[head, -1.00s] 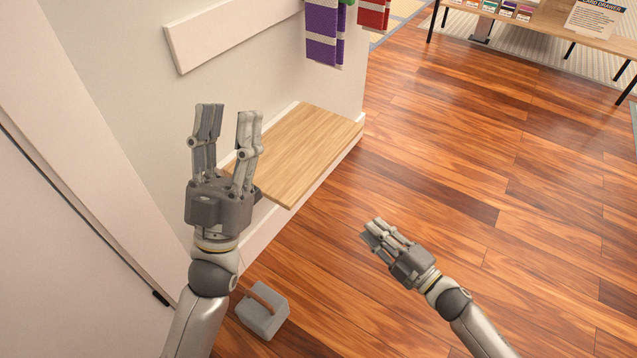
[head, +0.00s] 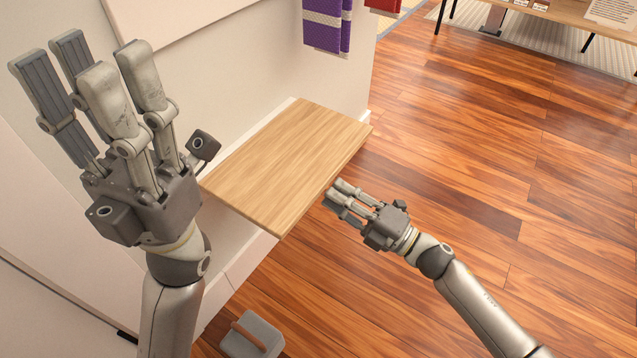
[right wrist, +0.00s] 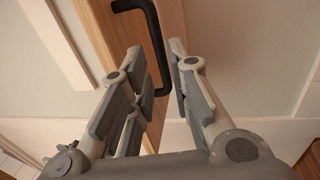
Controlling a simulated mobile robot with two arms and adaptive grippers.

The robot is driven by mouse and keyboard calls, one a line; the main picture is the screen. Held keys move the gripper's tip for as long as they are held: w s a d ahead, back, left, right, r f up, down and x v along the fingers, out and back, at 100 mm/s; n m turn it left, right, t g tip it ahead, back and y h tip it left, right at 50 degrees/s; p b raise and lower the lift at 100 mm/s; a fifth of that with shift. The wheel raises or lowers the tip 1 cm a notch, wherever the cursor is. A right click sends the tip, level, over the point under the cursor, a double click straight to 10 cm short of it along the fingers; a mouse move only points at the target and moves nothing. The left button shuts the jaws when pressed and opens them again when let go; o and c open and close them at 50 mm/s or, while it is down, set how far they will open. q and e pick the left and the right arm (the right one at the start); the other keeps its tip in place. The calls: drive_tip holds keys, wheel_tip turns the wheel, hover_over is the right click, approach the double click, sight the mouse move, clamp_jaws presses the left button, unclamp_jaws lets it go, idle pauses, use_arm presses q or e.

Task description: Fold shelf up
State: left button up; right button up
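The wooden shelf (head: 285,165) sticks out flat from the wall in the middle of the head view. My right gripper (head: 342,200) is just off the shelf's front edge, at its right, with fingers pointing toward it. My left gripper (head: 90,70) is raised, open and empty, left of the shelf.
A grey box-like object with a brown handle (head: 250,340) sits on the floor below the shelf. A purple striped cloth (head: 325,25) hangs on the wall beyond. A low table (head: 560,12) stands at the back right. The wooden floor on the right is clear.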

sight(318, 183)
drive_tip(key=shift+b+x, duration=0.5)
drive_tip(key=shift+x, duration=2.2)
clamp_jaws()
